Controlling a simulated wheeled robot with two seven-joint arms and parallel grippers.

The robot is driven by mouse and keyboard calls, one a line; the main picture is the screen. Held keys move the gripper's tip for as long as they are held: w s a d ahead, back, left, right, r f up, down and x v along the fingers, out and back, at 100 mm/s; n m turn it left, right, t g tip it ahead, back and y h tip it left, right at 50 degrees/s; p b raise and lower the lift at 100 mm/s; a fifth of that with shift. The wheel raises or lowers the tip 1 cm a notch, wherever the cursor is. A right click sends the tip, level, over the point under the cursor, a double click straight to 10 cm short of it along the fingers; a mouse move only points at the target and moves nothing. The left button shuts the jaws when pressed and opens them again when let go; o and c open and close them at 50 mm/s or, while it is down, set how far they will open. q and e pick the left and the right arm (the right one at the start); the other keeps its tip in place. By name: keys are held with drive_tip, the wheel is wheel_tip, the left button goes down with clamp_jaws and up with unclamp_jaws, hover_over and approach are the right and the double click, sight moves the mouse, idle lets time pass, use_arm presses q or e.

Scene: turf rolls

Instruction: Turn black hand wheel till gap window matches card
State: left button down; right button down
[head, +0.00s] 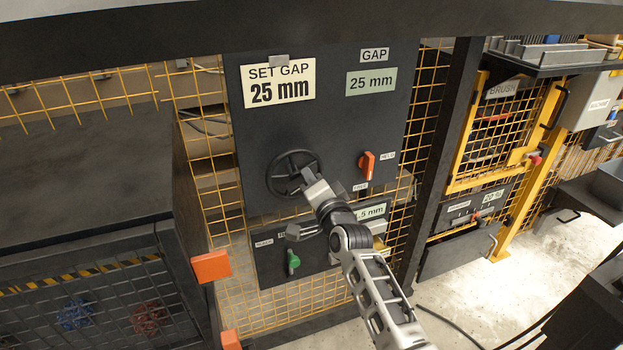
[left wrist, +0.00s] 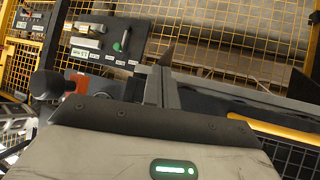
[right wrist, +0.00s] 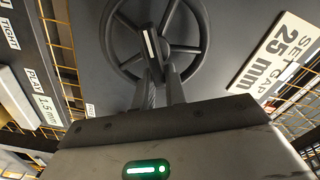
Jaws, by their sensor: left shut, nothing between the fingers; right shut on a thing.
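The black hand wheel (head: 292,172) is a spoked ring on the dark panel; it also shows in the right wrist view (right wrist: 196,48). My right gripper (head: 308,180) is shut on the wheel at its lower right part. In the right wrist view its fingers (right wrist: 158,75) reach onto the wheel, hiding the exact contact. The card (head: 280,83) reads "SET GAP 25 mm". The gap window (head: 371,82), under the label "GAP", reads 25 mm. My left gripper (left wrist: 160,86) is shut and empty in the left wrist view, away from the wheel.
A red-orange knob (head: 366,165) sits right of the wheel. Below is a box with a green knob (head: 293,262) and a window reading about 1.5 mm (head: 371,211). Yellow mesh (head: 215,180) stands around the panel. A dark machine (head: 80,180) fills the left side.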

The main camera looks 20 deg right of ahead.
drive_tip(key=shift+f, duration=0.15)
idle(0.4)
drive_tip(key=c, duration=1.4)
unclamp_jaws()
drive_tip(key=shift+c, duration=0.2)
drive_tip(key=shift+s, duration=0.1)
drive_tip(key=s+d, duration=0.1)
drive_tip(key=s, duration=1.4)
drive_tip(key=shift+s+d, duration=0.15)
drive_tip(key=shift+s, duration=0.25)
drive_tip(key=s+a+f+n+g, duration=0.2)
drive_tip(key=s+f+n+g, duration=0.1)
drive_tip(key=s+f+n, duration=0.4)
drive_tip(key=s+a+f+n+g+y, duration=0.1)
drive_tip(key=s+a+f+n+g, duration=0.1)
drive_tip(key=s+f+n+g, duration=0.2)
drive_tip(key=s+f+n, duration=0.3)
drive_tip(key=s+f, duration=0.1)
drive_tip(key=s, duration=0.3)
drive_tip(key=shift+s+a+f+g+y, duration=0.15)
drive_tip(key=shift+f+g+y, duration=0.15)
drive_tip(key=shift+f, duration=0.1)
